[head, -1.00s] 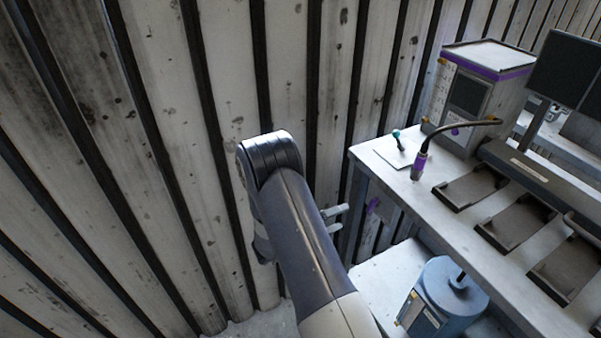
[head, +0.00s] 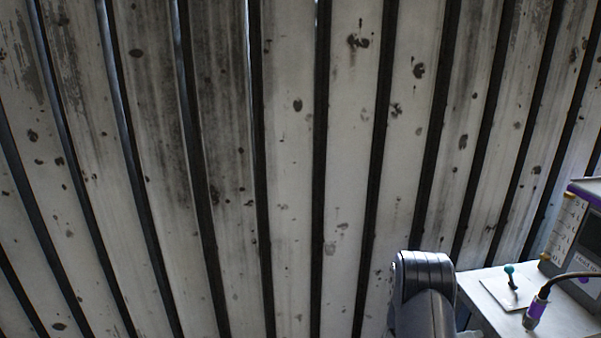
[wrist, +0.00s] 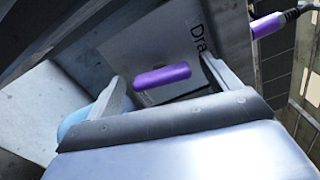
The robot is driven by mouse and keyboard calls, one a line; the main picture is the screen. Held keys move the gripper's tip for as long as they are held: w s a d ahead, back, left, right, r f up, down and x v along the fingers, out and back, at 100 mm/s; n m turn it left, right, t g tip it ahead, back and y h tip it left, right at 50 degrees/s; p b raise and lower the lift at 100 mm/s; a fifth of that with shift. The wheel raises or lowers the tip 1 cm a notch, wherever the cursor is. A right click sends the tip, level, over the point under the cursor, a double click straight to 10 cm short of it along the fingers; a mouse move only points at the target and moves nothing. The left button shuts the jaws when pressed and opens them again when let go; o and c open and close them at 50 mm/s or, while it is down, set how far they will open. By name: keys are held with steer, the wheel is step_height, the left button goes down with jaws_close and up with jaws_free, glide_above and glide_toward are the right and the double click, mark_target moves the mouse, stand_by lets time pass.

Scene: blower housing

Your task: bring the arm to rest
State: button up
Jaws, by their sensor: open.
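My gripper (wrist: 165,82) shows in the wrist view with its two fingers spread wide apart. A purple bar-shaped handle (wrist: 163,76) on a grey panel marked "Dra…" (wrist: 190,45) appears between the fingers. The handle looks to lie beyond the fingertips, and I see no finger touching it. In the head view only a dark upper part of my arm (head: 425,285) shows at the lower right. My gripper is hidden there.
A bench (head: 560,318) stands at the lower right with a small plate and teal-topped lever (head: 510,280), a purple-collared cable tool (head: 535,310) and a purple-trimmed box (head: 580,235). A stained ribbed wall (head: 290,150) fills the rest. A pale blue round part (wrist: 75,122) sits beside the left finger.

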steer(key=shift+a, duration=0.1)
steer(key=a+b, duration=0.1)
steer(key=a, duration=0.9)
steer(key=d+p, duration=0.1)
steer(key=d, duration=1)
steer(key=a+m+b, duration=0.7)
steer(key=m, duration=0.8)
steer(key=shift+s+r+m, duration=0.15)
steer(key=shift+s+m, duration=0.25)
steer(key=shift+s, duration=0.05)
steer(key=shift+a, duration=0.1)
